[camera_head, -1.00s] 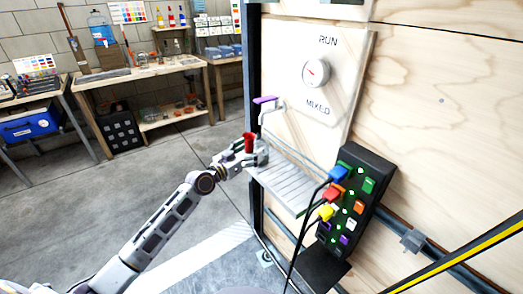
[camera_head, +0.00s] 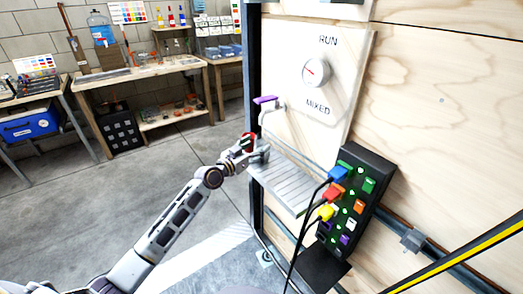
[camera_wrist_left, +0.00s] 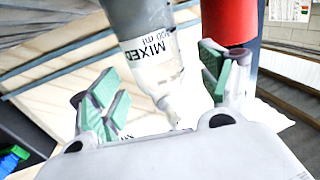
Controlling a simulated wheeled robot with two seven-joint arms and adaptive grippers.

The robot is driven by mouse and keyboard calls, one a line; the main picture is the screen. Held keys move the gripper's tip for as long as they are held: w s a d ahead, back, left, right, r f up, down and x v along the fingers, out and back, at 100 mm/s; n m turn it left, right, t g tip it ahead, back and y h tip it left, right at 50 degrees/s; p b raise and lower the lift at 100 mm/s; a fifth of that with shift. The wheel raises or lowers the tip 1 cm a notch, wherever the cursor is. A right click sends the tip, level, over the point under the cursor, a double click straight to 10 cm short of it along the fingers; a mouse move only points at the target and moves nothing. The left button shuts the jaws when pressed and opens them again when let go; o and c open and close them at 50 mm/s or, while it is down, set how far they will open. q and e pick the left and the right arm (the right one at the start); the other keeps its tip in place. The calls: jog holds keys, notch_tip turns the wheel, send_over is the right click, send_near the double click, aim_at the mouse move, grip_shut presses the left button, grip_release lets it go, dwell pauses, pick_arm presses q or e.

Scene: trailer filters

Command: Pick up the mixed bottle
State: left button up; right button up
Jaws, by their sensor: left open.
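The mixed bottle (camera_wrist_left: 155,52) shows large in the left wrist view, a grey and clear bottle with "MIXED" printed on it. It lies between the two green-padded fingers of my left gripper (camera_wrist_left: 158,82), which are open and spread to either side of it. Gaps show on both sides. In the head view my left gripper (camera_head: 250,151) is at the left end of the slatted metal shelf (camera_head: 283,182); the bottle is hard to make out there. A red cylinder (camera_wrist_left: 229,22) is just beyond the right-hand finger. My right gripper is out of view.
Above the shelf are a purple-handled tap (camera_head: 266,100) and a dial (camera_head: 316,72) marked RUN and MIXED. A black panel (camera_head: 373,163) with coloured plugs and cables stands right of the shelf. Workbenches are at the back left, with open floor before them.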

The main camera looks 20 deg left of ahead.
pick_arm(q)
jog(key=shift+x, duration=1.6)
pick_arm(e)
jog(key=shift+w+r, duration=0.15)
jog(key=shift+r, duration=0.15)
pick_arm(q)
jog(key=c, duration=1.3)
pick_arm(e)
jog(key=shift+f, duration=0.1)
pick_arm(q)
jog(key=shift+r, duration=0.1)
